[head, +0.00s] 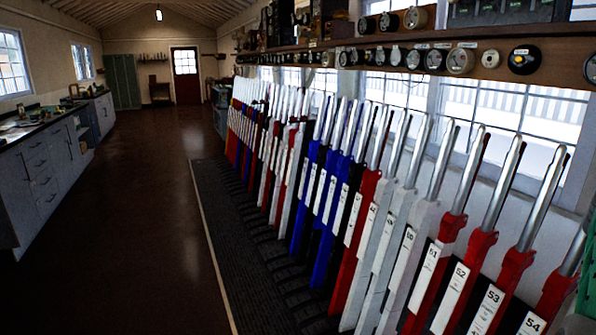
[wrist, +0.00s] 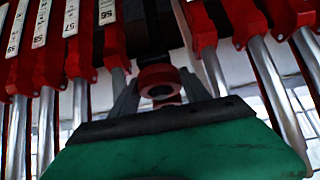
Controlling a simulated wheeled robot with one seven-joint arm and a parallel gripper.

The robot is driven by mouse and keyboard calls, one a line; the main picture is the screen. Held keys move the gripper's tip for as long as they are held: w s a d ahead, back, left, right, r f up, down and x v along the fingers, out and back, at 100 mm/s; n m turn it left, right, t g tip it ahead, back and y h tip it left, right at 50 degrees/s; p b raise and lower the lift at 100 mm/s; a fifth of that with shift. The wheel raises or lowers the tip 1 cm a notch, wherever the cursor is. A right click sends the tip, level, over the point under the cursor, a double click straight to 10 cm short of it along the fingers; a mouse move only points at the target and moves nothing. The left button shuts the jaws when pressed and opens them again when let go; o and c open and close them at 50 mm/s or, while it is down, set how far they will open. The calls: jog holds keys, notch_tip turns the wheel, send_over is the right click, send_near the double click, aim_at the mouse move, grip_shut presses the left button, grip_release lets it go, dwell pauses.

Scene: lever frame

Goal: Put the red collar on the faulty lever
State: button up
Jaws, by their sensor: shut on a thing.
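The red collar (wrist: 158,83) is a thick ring with a dark hole, seen in the wrist view near the picture's middle. My gripper (wrist: 160,90) is shut on it, one grey finger on each side and the green body below. Behind the collar stand red levers with steel handles, such as lever 57 (wrist: 74,42) and lever 56 (wrist: 110,45), their labels upside down. The collar appears apart from the lever handles. In the head view the long row of levers includes 52 (head: 464,265) and 53 (head: 501,285). Which lever is faulty cannot be told. The collar does not show there.
A shelf with round instruments (head: 460,60) runs above the levers, in front of the windows. Neighbouring steel handles (wrist: 270,80) stand close on both sides of my gripper. Grey cabinets (head: 50,170) line the left wall. The brown floor (head: 140,220) between is clear.

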jog(key=shift+r+p, duration=4.05)
jog(key=shift+r, duration=0.3)
jog(key=shift+f, duration=0.1)
